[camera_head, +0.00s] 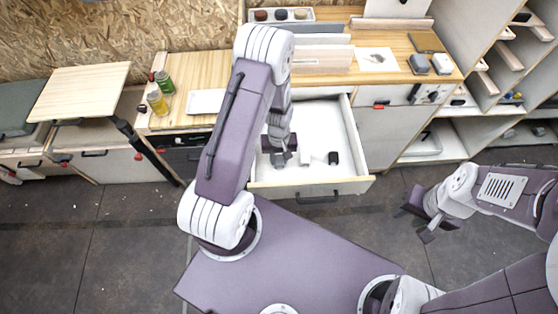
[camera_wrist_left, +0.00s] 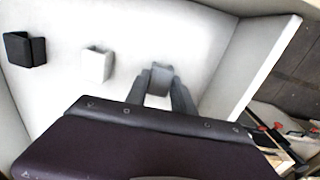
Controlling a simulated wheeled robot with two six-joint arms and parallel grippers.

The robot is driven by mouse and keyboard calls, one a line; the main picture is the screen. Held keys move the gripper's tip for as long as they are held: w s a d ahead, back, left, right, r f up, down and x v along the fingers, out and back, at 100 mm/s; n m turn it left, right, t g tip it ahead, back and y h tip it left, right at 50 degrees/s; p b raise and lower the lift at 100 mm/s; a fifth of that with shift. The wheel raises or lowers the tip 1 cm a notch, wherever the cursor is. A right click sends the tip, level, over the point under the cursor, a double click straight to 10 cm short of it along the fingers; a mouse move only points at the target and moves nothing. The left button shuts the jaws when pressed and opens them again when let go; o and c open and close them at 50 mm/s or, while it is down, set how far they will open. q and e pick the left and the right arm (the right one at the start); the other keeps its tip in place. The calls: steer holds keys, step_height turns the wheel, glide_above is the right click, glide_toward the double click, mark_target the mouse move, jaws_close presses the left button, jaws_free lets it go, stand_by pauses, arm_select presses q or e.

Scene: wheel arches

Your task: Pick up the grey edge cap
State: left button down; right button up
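The grey edge cap (camera_wrist_left: 161,78) is in the open drawer, between the fingertips of my left gripper (camera_wrist_left: 161,88) in the left wrist view. A finger stands close along each side of it; I cannot tell whether they press on it. In the head view my left gripper (camera_head: 281,156) reaches down into the left part of the drawer, and I cannot make out the grey cap there. My right gripper (camera_head: 420,217) is open and empty, right of the drawer above the floor.
A white cap (camera_wrist_left: 97,65) and a black cap (camera_wrist_left: 24,49) lie beside the grey one on the drawer floor. The drawer's front wall (camera_head: 311,187) and side walls surround the gripper. The worktop (camera_head: 395,75) above holds a tray, boxes and paper. Jars (camera_head: 158,101) stand at left.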

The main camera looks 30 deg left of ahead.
mark_target(279, 159)
arm_select(q)
step_height(279, 159, up, 4)
steer(key=shift+w+r, duration=0.15)
steer(key=shift+r, duration=0.05)
steer(key=w+d+r, duration=0.4)
steer(key=d+r, duration=0.2)
steer(key=d, duration=0.4)
steer(key=shift+d+r, duration=0.3)
steer(key=shift+d, duration=0.1)
steer(key=shift+w, duration=0.1)
